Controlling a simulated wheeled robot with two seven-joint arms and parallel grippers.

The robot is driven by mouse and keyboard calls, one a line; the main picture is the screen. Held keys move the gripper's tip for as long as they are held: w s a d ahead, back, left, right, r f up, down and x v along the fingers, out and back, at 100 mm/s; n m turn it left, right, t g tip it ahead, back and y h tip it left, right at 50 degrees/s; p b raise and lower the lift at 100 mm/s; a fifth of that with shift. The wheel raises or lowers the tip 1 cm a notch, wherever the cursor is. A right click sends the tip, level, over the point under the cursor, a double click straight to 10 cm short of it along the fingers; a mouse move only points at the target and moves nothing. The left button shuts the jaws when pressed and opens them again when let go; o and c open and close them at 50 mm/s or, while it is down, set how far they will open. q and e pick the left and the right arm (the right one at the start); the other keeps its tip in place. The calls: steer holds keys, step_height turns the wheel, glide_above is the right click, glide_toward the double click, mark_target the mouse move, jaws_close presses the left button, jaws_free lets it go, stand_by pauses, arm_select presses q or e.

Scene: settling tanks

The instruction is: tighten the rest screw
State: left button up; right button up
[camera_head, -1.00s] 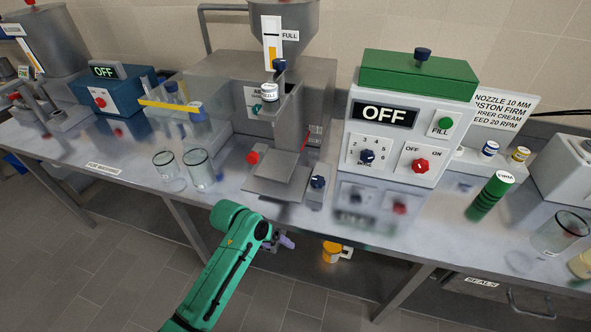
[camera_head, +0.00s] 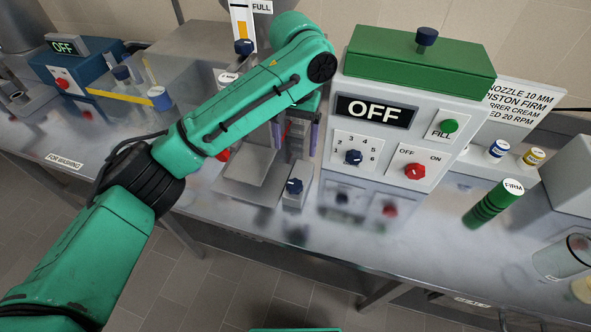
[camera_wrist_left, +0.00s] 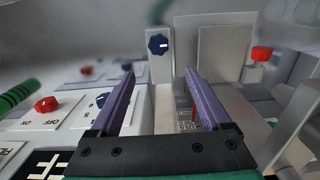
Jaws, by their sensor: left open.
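My left gripper (camera_head: 297,140) reaches over the filling machine's front with purple fingers apart and nothing between them. In the left wrist view the open fingers (camera_wrist_left: 159,76) point towards the metal rest plate (camera_wrist_left: 228,64). The plate also shows in the head view (camera_head: 252,178). A red knob (camera_head: 222,155) is at the plate's left side, partly covered by my arm; it is clear in the left wrist view (camera_wrist_left: 261,54), outside the fingers. A dark blue knob (camera_head: 294,186) sits on a small grey block right of the plate. Which knob is the rest screw is not labelled. My right gripper is not in view.
A control box (camera_head: 397,130) reading OFF stands close right of my gripper. My forearm hides much of the machine. The bench front is mostly clear.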

arm_select(q)
glide_above(295, 184)
steer(key=f, duration=0.6)
steer(key=shift+s+a+p, duration=0.15)
steer(key=shift+s+p, duration=0.2)
steer(key=shift+s, duration=0.05)
steer(key=f, duration=0.4)
steer(key=w+f, duration=0.1)
steer(key=shift+f+p, duration=0.35)
steer(key=shift+f, duration=0.05)
steer(key=shift+s+f, duration=0.15)
steer(key=shift+f, duration=0.35)
steer(key=shift+s, duration=0.1)
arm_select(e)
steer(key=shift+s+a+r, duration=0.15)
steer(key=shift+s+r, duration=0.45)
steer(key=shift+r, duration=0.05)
arm_select(q)
jaws_close()
